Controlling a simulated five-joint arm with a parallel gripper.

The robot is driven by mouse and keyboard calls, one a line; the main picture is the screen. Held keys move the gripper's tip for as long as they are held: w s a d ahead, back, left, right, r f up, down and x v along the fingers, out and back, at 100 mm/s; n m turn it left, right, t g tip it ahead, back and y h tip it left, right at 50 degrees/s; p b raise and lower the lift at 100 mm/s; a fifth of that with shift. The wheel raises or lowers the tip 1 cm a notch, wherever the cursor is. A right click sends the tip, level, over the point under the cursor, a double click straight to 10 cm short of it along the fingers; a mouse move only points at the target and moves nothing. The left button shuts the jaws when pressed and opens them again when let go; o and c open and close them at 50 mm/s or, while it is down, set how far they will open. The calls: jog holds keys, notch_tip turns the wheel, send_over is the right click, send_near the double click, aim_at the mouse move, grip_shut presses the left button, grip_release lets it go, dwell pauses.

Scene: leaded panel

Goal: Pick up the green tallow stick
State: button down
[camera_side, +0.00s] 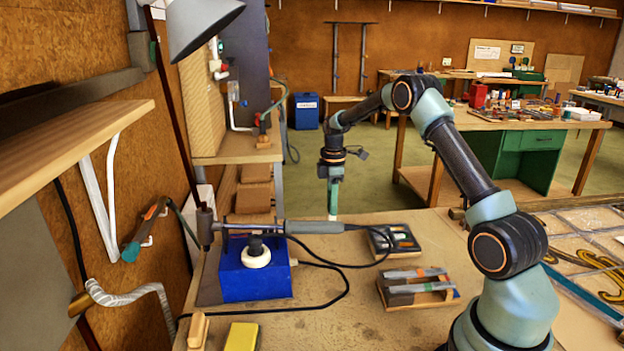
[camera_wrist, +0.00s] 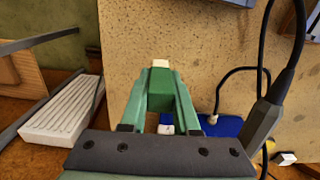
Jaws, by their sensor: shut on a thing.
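The green tallow stick (camera_wrist: 160,92) is a green block with a pale cream tip. In the wrist view it sits between the two green fingers of my gripper (camera_wrist: 159,98), which are shut on it, and the cream tip points away from the wrist. In the side view my gripper (camera_side: 334,172) points down near the bench's far edge. The stick (camera_side: 332,200) hangs below it, roughly upright, with its pale end lowest. I cannot tell whether that end touches the bench.
A blue soldering station (camera_side: 255,275) with an iron and looping black cable stands left of the bench middle. Two small trays (camera_side: 420,303) (camera_side: 405,254) hold tools. A yellow block (camera_side: 241,337) lies at the front. A leaded panel (camera_side: 590,235) is at right.

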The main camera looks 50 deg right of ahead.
notch_tip(320, 180, up, 15)
jog(key=shift+f, duration=0.15)
jog(key=c, duration=1.4)
grip_release()
grip_shut()
jog(key=s+d+f+g+y, duration=0.1)
jog(key=s+d+f, duration=0.2)
jog(key=s+f, duration=0.35)
jog(key=s+d+f+g+y, duration=0.1)
jog(key=s+d+f, duration=0.2)
jog(key=s, duration=0.7)
jog(key=shift+f, duration=3.45)
jog(key=shift+f, duration=0.4)
jog(key=shift+w+a, duration=0.2)
